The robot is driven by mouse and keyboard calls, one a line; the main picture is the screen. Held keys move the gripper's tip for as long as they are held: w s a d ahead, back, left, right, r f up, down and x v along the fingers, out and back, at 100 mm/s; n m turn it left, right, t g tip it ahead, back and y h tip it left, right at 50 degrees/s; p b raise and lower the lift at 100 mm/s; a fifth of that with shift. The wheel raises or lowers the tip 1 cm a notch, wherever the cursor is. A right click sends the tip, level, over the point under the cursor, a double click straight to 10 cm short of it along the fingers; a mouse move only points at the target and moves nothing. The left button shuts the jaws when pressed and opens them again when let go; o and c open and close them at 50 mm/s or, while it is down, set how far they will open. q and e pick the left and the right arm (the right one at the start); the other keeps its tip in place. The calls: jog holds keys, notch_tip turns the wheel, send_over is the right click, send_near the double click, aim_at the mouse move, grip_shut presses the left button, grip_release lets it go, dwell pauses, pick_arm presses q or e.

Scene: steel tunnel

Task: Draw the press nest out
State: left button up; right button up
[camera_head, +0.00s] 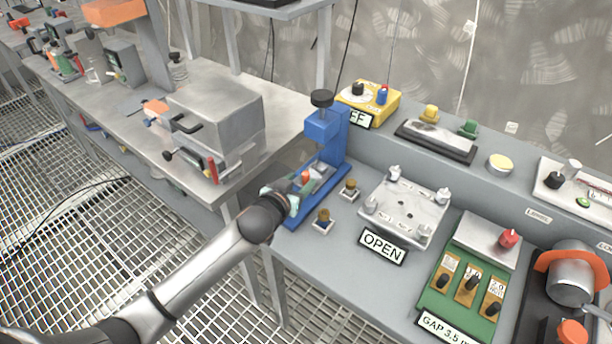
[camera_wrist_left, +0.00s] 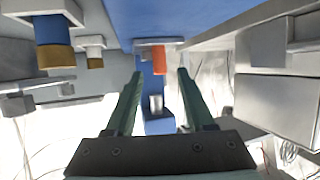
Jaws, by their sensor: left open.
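The blue press (camera_head: 326,132) stands on the grey bench, with a black knob on top. Low at its front is a small orange tab (camera_head: 305,177), which seems to belong to the nest; most of the nest is hidden by my gripper. My left gripper (camera_head: 296,190) is at the front of the press. In the left wrist view its two green fingers (camera_wrist_left: 160,76) are apart and empty. The orange tab (camera_wrist_left: 159,62) shows just ahead, centred between the fingertips, below a light grey plate. I cannot tell whether the fingers touch it. My right gripper is not in view.
Two brass-topped posts (camera_head: 323,219) stand right of the press. Beyond are a grey fixture plate (camera_head: 405,208) above an "OPEN" sign (camera_head: 382,246) and a green gap panel (camera_head: 466,280). A grey metal box (camera_head: 216,118) sits on the bench to the left. A yellow control box (camera_head: 370,101) is behind.

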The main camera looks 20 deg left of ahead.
aim_at(304, 177)
pick_arm(q)
jog(key=shift+b+x, duration=0.3)
jog(key=shift+x, duration=2.2)
jog(key=shift+c, duration=0.3)
grip_shut()
